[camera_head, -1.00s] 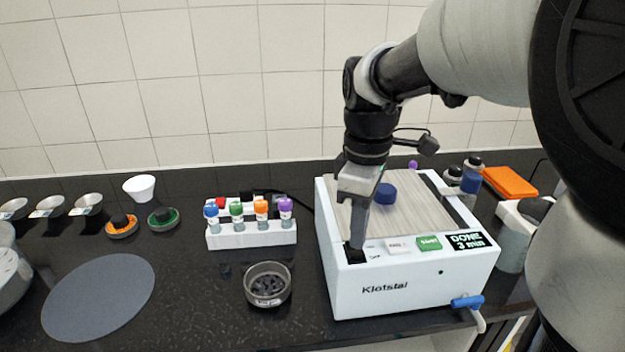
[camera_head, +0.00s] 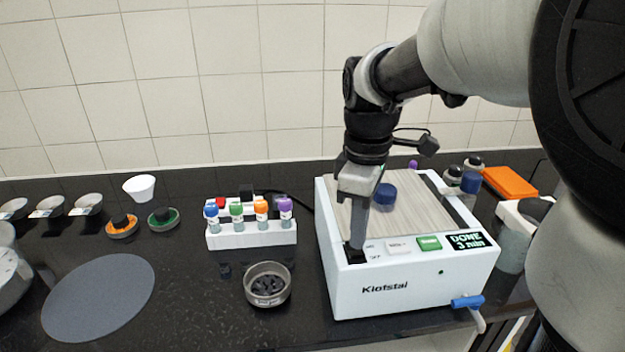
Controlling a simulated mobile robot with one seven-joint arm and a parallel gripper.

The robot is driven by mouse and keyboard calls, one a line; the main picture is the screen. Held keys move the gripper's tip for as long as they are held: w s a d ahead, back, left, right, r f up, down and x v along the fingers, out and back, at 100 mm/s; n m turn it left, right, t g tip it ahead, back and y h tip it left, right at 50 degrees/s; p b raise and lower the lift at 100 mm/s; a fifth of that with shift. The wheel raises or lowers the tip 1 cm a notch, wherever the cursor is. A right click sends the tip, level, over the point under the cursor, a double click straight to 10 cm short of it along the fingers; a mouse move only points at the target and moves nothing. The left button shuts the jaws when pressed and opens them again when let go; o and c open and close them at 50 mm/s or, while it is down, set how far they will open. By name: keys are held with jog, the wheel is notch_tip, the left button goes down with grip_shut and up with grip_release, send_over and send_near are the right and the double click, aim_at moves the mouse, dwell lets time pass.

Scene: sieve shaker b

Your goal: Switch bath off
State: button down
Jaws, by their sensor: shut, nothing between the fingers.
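The bath (camera_head: 350,292) is a white box with "Klotstal" on its front and a grey wood-look lid on top. Its panel has a white button (camera_head: 398,246), a green button (camera_head: 428,243) and a display (camera_head: 466,241) reading "DONE 3 min". A black switch (camera_head: 354,254) sits at the panel's left end, with small "OFF" lettering beside it. My gripper (camera_head: 357,243) is shut and points down with its tips at the switch. The fingers partly hide the switch, so I cannot tell its position or whether they touch it.
A blue knob (camera_head: 385,194) stands on the lid, just right of my gripper. A blue-handled tap (camera_head: 468,302) sticks out at the front right. A vial rack (camera_head: 250,236) and a small dish (camera_head: 267,285) stand left of the bath.

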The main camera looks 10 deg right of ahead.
aim_at(356, 252)
jog(key=shift+f+b, duration=0.65)
jog(key=shift+f, duration=0.35)
dwell(0.3)
jog(key=shift+r, duration=0.15)
notch_tip(356, 252, up, 7)
jog(key=p, duration=0.6)
dwell(0.4)
jog(key=s+r+m+t+p, duration=0.4)
jog(key=s+r+m, duration=0.3)
jog(key=s+m, duration=0.4)
jog(key=shift+s+m+t+p, duration=0.4)
jog(key=shift+m+t, duration=0.1)
jog(key=shift+t, duration=0.3)
jog(key=shift+r, duration=0.1)
